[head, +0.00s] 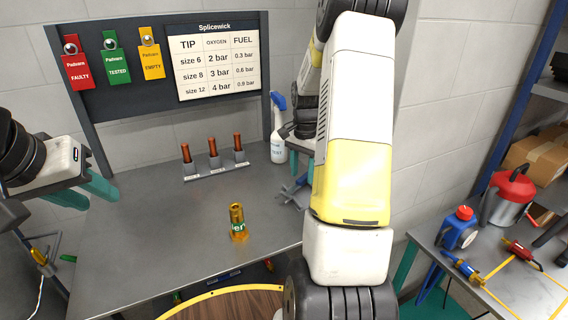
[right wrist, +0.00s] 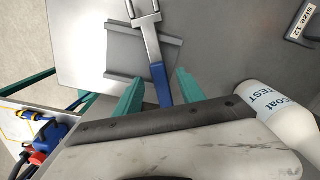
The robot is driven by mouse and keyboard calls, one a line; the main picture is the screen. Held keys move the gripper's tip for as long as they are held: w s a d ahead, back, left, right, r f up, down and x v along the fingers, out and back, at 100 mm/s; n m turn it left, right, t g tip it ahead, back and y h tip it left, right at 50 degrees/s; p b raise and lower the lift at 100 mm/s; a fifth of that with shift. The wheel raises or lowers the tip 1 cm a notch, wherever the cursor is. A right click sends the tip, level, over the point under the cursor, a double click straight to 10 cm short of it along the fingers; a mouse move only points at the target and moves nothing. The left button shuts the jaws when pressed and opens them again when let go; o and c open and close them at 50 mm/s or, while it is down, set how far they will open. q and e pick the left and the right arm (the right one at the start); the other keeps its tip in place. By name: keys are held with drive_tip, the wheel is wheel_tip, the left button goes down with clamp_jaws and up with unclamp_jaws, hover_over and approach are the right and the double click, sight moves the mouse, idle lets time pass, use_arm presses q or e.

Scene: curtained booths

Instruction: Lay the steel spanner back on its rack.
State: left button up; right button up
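The steel spanner (right wrist: 159,82) has a blue handle and a forked steel head. In the right wrist view it lies across the grey rack (right wrist: 122,79), over both of its rails, with its head towards the top. My right gripper (right wrist: 160,92) is open. Its teal fingers stand on either side of the blue handle, with a gap showing on each side. In the head view my right arm hides most of the spanner; part of the steel (head: 292,190) shows at the bench's right edge. My left gripper (head: 84,192) is open and empty over the bench's left side.
A white spray bottle (head: 277,137) stands behind the right gripper. A brass piece (head: 237,222) with a green band stands mid-bench. Copper tips (head: 212,147) stand in a holder at the back. A side table (head: 527,290) at right holds tools. The front bench is mostly clear.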

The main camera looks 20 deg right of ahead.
wheel_tip(320, 180, up, 8)
idle(0.5)
idle(0.5)
drive_tip(key=s+a+r+n+t, duration=0.3)
drive_tip(key=s+a+r+n, duration=0.4)
drive_tip(key=s+a+r, duration=0.4)
drive_tip(key=s+a+r+n+t+y, duration=0.2)
drive_tip(key=s+a+n, duration=0.3)
drive_tip(key=s, duration=0.5)
drive_tip(key=a+t, duration=0.1)
drive_tip(key=a, duration=0.1)
drive_tip(key=shift+s+a+n, duration=0.3)
drive_tip(key=shift+a, duration=0.1)
